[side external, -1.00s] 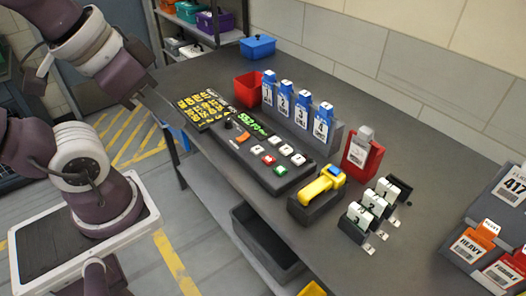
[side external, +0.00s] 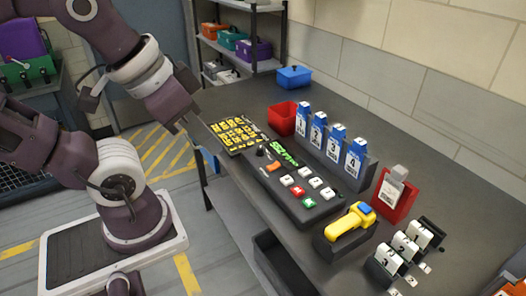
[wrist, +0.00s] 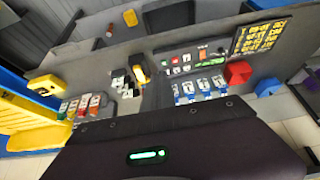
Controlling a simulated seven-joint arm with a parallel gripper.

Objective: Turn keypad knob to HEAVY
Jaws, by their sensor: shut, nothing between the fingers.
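The keypad (side external: 305,211) is a dark console on the bench with white, red, green and orange buttons and a green lit display (side external: 283,151). A small black knob (side external: 260,151) stands up near its far left end, beside the orange button (side external: 273,168). The knob's setting and any HEAVY mark beside it are too small to read. The keypad (wrist: 190,62) also shows in the wrist view. My gripper (side external: 182,126) is shut and empty, in the air left of the bench, apart from the knob. Its fingertips are hard to make out.
A black-and-yellow panel (side external: 236,134) lies beyond the keypad. A red bin (side external: 282,119), blue numbered cartons (side external: 334,144), a yellow scanner-like tool (side external: 350,224) and a red holder (side external: 394,197) stand around it. A blue box (side external: 294,78) sits farther back. The space above the keypad is clear.

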